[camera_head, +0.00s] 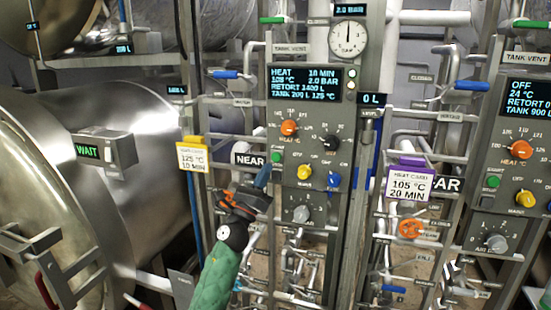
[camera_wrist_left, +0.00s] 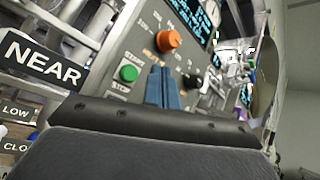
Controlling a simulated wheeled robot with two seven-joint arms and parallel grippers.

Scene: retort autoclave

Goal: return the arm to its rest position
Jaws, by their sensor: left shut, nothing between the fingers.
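My left gripper (camera_head: 263,177) is in front of the near control panel (camera_head: 315,262), with my green arm coming up from the bottom. Its blue fingers are together with nothing between them. In the left wrist view the shut fingers (camera_wrist_left: 162,87) point at the panel between the green start button (camera_wrist_left: 128,73) and a black knob. An orange knob (camera_wrist_left: 169,39) is above them. Whether the fingertips touch the panel I cannot tell. My right gripper does not show.
The near panel's display (camera_head: 305,83) reads HEAT, 10 MIN. A yellow heat card (camera_head: 192,155) hangs left, a purple-topped card (camera_head: 408,184) right. A steel retort (camera_head: 150,150) with a WAIT sign (camera_head: 88,151) stands at left. A second panel (camera_head: 510,180) is at right. Pipes and valves crowd below.

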